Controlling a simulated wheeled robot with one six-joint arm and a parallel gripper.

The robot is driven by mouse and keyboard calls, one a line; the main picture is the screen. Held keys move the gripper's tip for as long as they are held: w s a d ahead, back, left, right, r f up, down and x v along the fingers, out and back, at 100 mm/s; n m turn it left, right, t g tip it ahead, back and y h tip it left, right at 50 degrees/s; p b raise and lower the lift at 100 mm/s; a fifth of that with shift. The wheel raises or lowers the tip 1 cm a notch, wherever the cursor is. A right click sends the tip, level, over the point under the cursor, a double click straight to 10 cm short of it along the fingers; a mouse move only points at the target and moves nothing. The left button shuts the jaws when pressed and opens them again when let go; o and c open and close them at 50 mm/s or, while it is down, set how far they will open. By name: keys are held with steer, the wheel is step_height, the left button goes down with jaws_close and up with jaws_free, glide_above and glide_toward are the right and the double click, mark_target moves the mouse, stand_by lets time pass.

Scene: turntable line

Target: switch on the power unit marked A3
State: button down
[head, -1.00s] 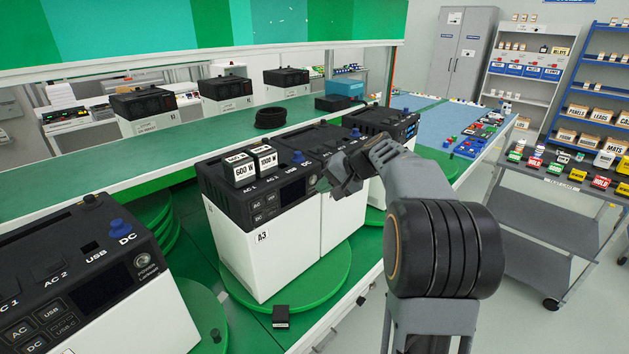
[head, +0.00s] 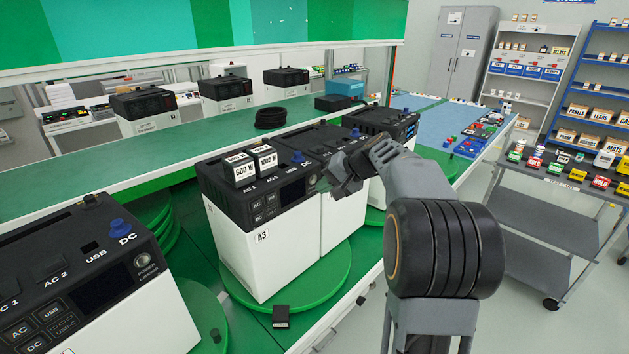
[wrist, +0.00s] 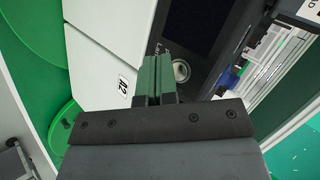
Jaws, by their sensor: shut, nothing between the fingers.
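The power unit marked A3 (head: 262,262) has a white body and a black top and stands on a green turntable. Its screen (head: 293,190) looks dark. In the wrist view, the fingertips (wrist: 158,62) are just beside a round silver button (wrist: 181,70) near a dark screen (wrist: 194,28). I cannot tell whether they touch it.
A neighbouring white unit (head: 341,228) stands close on the right; its label (wrist: 124,85) seems to read A2. Another unit (head: 130,315) is at front left. A small black block (head: 281,317) lies before A3. A shelf (head: 215,125) runs behind; a cart (head: 565,225) is at right.

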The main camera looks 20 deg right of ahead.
steer(key=shift+w+a, duration=0.1)
steer(key=shift+w, duration=0.1)
stand_by(0.5)
steer(key=shift+w+a, duration=0.1)
steer(key=shift+w, duration=0.1)
steer(key=shift+w+a, duration=0.1)
steer(key=shift+w, duration=0.2)
stand_by(0.7)
steer(key=shift+s, duration=0.2)
steer(key=shift+s+d, duration=0.3)
steer(key=shift+s, duration=0.2)
steer(key=shift+b, duration=0.3)
steer(key=shift+s+d+b, duration=0.35)
steer(key=shift+s, duration=0.4)
steer(key=shift+s+d+b, duration=0.35)
steer(key=shift+s, duration=0.45)
steer(key=shift+s+d+b, duration=0.35)
steer(key=shift+s, duration=0.4)
